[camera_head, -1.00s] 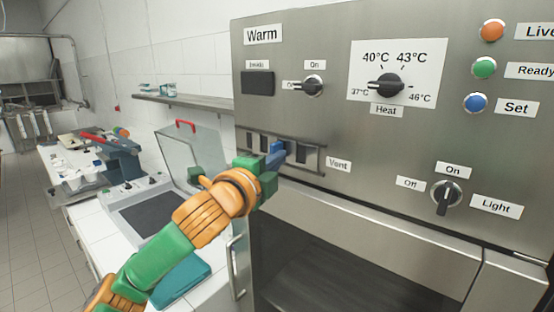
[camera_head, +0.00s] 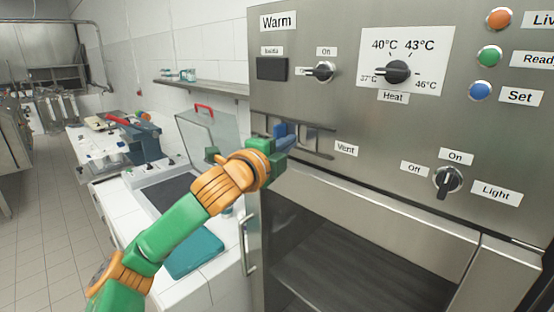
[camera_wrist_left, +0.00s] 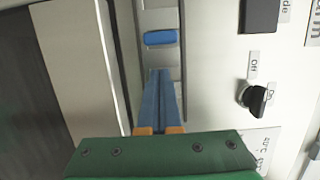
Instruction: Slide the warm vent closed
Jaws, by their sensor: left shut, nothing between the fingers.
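The warm vent (camera_head: 322,146) is a narrow grey strip between two dark rails on the steel front, left of the Vent label (camera_head: 346,149). It also shows in the left wrist view as an upright strip (camera_wrist_left: 157,18), with a blue tab (camera_wrist_left: 160,37) on it. My left gripper (camera_head: 288,136) is at the strip, its blue fingers shut and empty. In the left wrist view the shut fingers (camera_wrist_left: 160,75) point along the strip, just below the tab and apart from it in the picture. Contact with the strip cannot be told. My right gripper is out of view.
Above the vent are a switch knob (camera_head: 320,71) and a heat dial (camera_head: 397,73). The Light knob (camera_head: 448,180) is at lower right. A door handle (camera_head: 246,245) stands below the vent. A counter with a glass-lidded device (camera_head: 208,135) is at left.

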